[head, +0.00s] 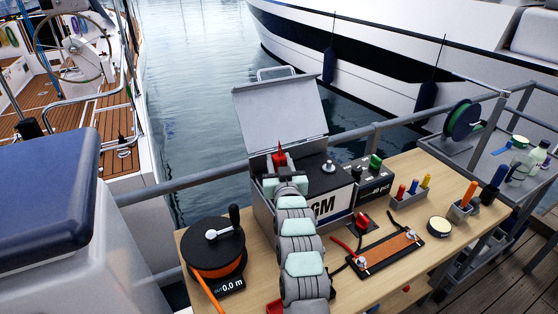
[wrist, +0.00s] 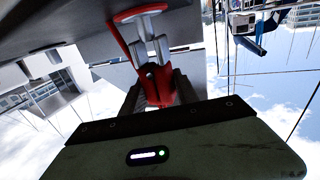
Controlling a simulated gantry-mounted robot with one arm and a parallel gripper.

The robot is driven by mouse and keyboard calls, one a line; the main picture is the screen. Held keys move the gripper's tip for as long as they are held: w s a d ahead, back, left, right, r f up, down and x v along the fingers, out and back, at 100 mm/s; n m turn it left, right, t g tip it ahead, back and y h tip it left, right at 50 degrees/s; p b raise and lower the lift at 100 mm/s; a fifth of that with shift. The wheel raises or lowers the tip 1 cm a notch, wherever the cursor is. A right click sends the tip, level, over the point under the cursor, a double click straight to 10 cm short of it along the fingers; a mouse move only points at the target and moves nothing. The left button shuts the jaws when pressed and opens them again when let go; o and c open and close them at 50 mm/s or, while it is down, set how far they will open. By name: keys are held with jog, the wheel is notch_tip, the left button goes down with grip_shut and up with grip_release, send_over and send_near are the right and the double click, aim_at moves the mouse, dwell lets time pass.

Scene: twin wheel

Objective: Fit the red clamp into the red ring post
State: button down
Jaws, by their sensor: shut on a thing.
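The red clamp (wrist: 158,85) is between the dark fingers of my gripper (wrist: 158,92) in the wrist view, and the gripper is shut on it. Just beyond the clamp, a pale metal post (wrist: 150,28) has a red ring (wrist: 140,14) at its far end. The clamp's end is close to the post in the picture, but I cannot tell whether they touch. In the head view, a red piece (head: 280,157) shows above the wrist, over the left part of the battery (head: 320,182). My arm hides the gripper's fingertips and most of this spot there.
The battery box's grey lid (head: 281,112) stands open behind. A pale-topped post (head: 328,167) is on the battery's right. An orange cable reel (head: 215,250) is left on the bench (head: 432,178). A red switch (head: 362,222) and orange strip (head: 388,250) lie to the right.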

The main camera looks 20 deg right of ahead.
jog(key=shift+f+b, duration=0.4)
jog(key=shift+f, duration=0.55)
jog(key=c, duration=0.9)
grip_release()
jog(key=shift+o, duration=0.2)
jog(key=s+a+p, duration=0.1)
jog(key=s, duration=0.9)
jog(key=shift+s+a, duration=0.35)
jog(key=shift+a, duration=0.05)
